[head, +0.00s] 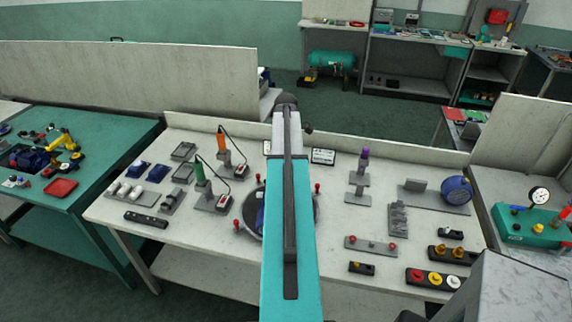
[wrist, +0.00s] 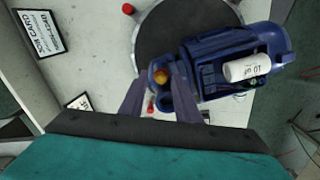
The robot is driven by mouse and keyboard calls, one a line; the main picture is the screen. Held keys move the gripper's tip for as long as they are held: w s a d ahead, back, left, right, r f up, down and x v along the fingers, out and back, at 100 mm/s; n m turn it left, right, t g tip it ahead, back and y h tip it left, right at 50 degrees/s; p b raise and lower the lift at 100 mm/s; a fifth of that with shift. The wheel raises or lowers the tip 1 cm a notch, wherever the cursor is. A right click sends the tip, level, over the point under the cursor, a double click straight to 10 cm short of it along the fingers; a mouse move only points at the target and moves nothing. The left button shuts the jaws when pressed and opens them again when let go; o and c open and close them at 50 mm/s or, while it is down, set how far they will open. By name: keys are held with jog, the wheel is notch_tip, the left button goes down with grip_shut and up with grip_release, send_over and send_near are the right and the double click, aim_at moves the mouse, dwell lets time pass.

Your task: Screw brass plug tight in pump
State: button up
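The blue pump (wrist: 215,70) lies on a round dark turntable (wrist: 150,35) in the wrist view. A brass plug (wrist: 161,76) shows at the pump's left end, seemingly at a port; how deep it sits I cannot tell. My gripper (wrist: 158,75) is open, with its two fingers apart on either side of the plug and visible gaps to it. Whether the fingertips are above the plug or level with it is unclear. In the head view my arm hides the gripper and most of the pump (head: 260,215).
A white cylinder (wrist: 245,68) is mounted on the pump. Red knobs (wrist: 128,9) stand around the turntable. A black holder with brass pieces (head: 452,254) is at the right of the white bench. Green and orange-handled tools (head: 202,185) stand left of my arm.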

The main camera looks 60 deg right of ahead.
jog(key=shift+n, duration=1.8)
jog(key=shift+n+p, duration=0.35)
jog(key=shift+n, duration=1.35)
jog(key=shift+n, duration=0.3)
jog(key=shift+n, duration=1.4)
jog(key=shift+s+p, duration=0.1)
jog(key=shift+p, duration=0.2)
